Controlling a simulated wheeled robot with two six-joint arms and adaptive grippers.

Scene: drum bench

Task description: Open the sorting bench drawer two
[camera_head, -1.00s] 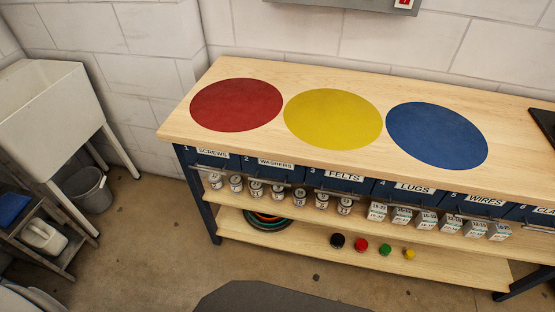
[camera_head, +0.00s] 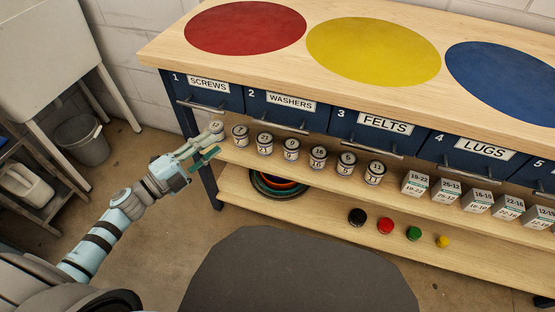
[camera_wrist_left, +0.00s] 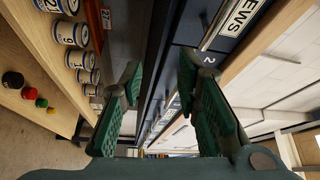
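Drawer two (camera_head: 258,104) is a dark blue front marked 2 and WASHERS, second from the left under the bench top. It looks shut, flush with the other fronts. Its metal bar handle (camera_head: 278,126) runs along its lower part. My left gripper (camera_head: 214,141) is left of that handle, below drawer one and in front of the shelf cans, apart from the handle. In the left wrist view its green-padded fingers (camera_wrist_left: 159,90) are spread with nothing clearly between them. The number 2 of the drawer front (camera_wrist_left: 209,59) shows beyond the right finger. My right gripper is not in view.
Drawer one (camera_head: 203,92), marked SCREWS, is left of drawer two; FELTS (camera_head: 372,130) is right of it. Labelled cans (camera_head: 265,143) stand on the shelf just below. A grey bin (camera_head: 83,140) stands on the floor at left. The floor before the bench is open.

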